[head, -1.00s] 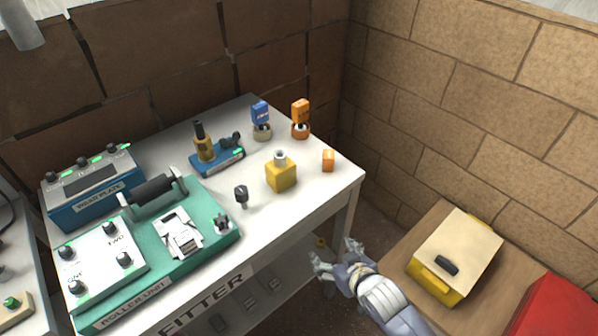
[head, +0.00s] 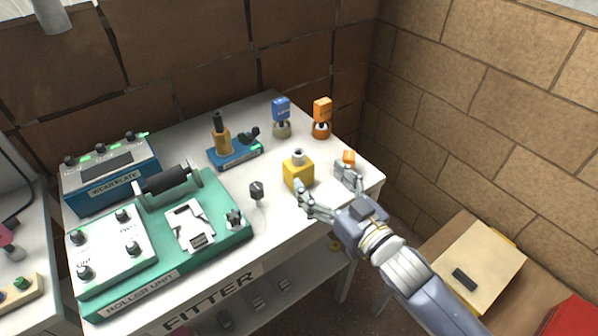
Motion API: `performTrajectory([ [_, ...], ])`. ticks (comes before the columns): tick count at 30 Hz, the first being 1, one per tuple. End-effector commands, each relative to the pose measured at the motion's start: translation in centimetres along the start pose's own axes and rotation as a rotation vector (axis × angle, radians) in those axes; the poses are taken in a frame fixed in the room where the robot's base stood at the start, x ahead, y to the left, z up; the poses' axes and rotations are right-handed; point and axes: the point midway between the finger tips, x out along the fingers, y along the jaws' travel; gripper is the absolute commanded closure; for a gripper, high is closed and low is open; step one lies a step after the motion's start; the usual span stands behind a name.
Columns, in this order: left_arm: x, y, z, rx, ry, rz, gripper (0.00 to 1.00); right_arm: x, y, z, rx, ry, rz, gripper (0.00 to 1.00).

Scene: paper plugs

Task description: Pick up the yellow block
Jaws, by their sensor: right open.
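The yellow block (head: 297,175) stands upright on the white table, with a short grey cylinder (head: 298,156) on its top. My right gripper (head: 322,183) is open at the block's right front side. One finger is close to the block's front right corner, and I cannot tell whether it touches. My left gripper is not in view.
Blue-topped (head: 281,117) and orange-topped (head: 321,118) items stand behind the block. A blue stand (head: 235,155), a dark knob (head: 257,191) and a green roller unit (head: 190,260) are to the left. A brick wall closes off the right.

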Motion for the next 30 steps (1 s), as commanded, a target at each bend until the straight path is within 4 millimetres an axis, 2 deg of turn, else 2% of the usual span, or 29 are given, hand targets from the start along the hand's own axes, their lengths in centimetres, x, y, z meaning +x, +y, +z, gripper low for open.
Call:
performTrajectory([
  [7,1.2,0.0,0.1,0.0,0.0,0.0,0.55,3.4,0.1,0.2,0.0,0.001,0.001,0.25],
  [16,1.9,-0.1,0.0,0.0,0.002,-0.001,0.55,5.1,0.1,0.3,-0.001,-0.001,0.001,0.25],
  [23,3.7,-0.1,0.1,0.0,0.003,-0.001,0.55,7.8,0.6,0.6,-0.003,0.001,0.001,0.25],
  [30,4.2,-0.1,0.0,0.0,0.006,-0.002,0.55,9.6,0.5,0.4,0.0,-0.002,0.002,0.25],
])
